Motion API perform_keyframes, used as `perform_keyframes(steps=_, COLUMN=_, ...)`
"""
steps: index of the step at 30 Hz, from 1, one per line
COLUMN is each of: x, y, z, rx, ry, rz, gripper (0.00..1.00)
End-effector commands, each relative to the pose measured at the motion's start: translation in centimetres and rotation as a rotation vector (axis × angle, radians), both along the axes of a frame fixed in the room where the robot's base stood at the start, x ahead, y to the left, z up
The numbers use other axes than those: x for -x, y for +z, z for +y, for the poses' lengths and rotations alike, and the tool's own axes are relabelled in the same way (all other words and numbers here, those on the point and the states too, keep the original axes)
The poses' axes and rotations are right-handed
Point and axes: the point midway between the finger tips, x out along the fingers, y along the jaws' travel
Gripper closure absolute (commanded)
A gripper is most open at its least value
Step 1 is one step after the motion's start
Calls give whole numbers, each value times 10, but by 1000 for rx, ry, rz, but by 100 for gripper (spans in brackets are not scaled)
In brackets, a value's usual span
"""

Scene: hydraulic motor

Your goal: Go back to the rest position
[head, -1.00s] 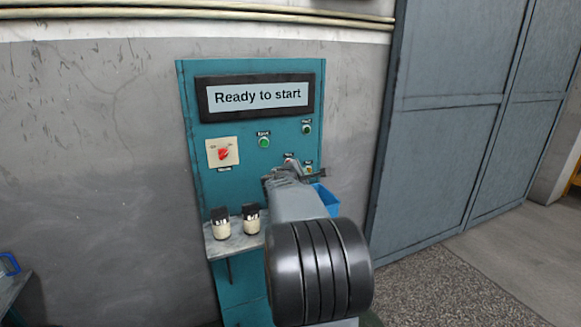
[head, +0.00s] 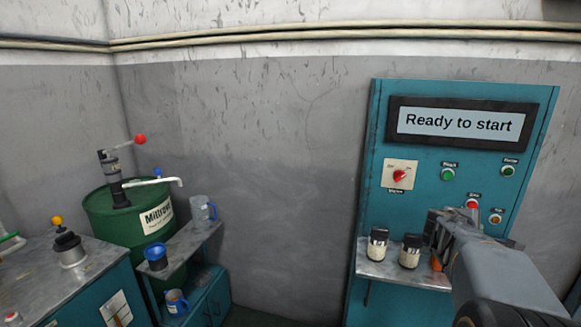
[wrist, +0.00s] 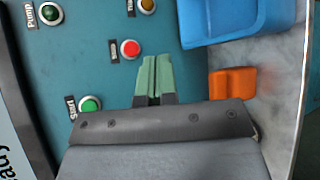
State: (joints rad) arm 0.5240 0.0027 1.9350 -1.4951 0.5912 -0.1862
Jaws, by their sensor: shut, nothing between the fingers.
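My gripper (head: 440,222) is in front of the lower right part of the teal control panel (head: 440,90). In the wrist view my gripper (wrist: 156,62) has its green fingers together, with nothing between them. The fingers are close to the panel face, beside a red button (wrist: 130,48); I cannot tell whether they touch it. A green start button (wrist: 90,104) is to the left of the fingers. The panel's screen (head: 458,122) reads "Ready to start". A red rotary switch (head: 400,175) is below the screen. My arm hides the right part of the panel's shelf.
Two small jars (head: 377,243) stand on the shelf (head: 385,270). A blue bin (wrist: 225,20) and an orange object (wrist: 232,83) are at the right in the wrist view. A green barrel (head: 110,222) and a blue-handled jug (head: 201,210) stand at the left.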

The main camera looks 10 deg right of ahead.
Motion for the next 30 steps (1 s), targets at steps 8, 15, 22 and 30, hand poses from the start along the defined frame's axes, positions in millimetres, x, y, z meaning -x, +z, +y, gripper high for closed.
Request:
perform_keyframes(steps=8, x=48, y=-36, z=158, rx=-607, ry=-169, rz=-249, gripper=100)
perform_keyframes(steps=15, x=103, y=-73, z=274, rx=-1078, ry=-329, rz=-263, gripper=100)
perform_keyframes(steps=22, x=135, y=-86, z=330, rx=-1305, ry=-423, rz=-215, gripper=100)
perform_keyframes(steps=30, x=141, y=-89, z=339, rx=-1350, ry=-444, rz=-203, gripper=100)
